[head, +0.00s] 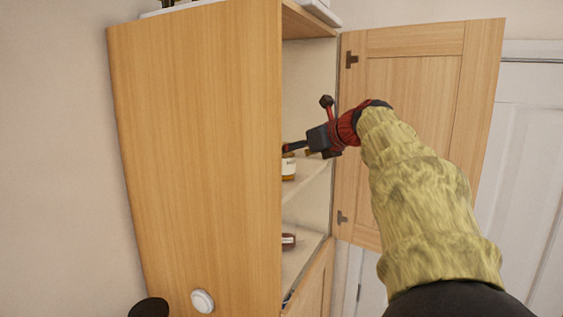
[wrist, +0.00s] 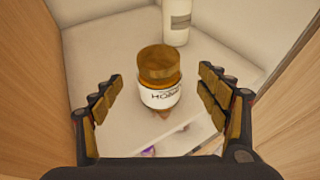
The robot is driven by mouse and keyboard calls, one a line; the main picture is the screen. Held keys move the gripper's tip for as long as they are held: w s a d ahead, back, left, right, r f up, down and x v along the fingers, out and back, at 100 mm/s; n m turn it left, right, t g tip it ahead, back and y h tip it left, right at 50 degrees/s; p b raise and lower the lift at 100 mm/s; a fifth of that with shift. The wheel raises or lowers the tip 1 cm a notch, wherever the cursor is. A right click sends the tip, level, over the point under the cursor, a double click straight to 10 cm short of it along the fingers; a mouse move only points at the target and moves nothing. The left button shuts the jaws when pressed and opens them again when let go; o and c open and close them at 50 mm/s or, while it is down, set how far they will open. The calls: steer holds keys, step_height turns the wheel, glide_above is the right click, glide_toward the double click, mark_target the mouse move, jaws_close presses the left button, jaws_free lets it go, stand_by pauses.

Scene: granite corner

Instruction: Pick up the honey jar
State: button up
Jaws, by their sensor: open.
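The honey jar (wrist: 159,78) is amber with a gold lid and a white label showing part of a word. It stands on a cabinet shelf, between and beyond my open fingers in the wrist view. My gripper (wrist: 160,107) is open and its fingers are apart from the jar on both sides. In the head view my gripper (head: 300,146) reaches into the open cabinet. A jar with a white label (head: 289,168) shows there just below it, partly hidden by the cabinet's side panel.
A pale bottle (wrist: 176,22) stands behind the jar. The wooden cabinet side (head: 200,150) and open door (head: 415,110) flank my arm. A dark item (head: 288,241) lies on a lower shelf. Wooden panels rise close on both sides in the wrist view.

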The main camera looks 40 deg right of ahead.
steer(key=x, duration=0.5)
steer(key=shift+w+f, duration=0.2)
steer(key=shift+w, duration=0.05)
steer(key=shift+s, duration=0.1)
steer(key=shift+a, duration=0.1)
steer(key=shift+c, duration=0.5)
steer(key=shift+c, duration=0.6)
steer(key=shift+c, duration=0.6)
steer(key=shift+r, duration=0.1)
steer(key=c, duration=1.4)
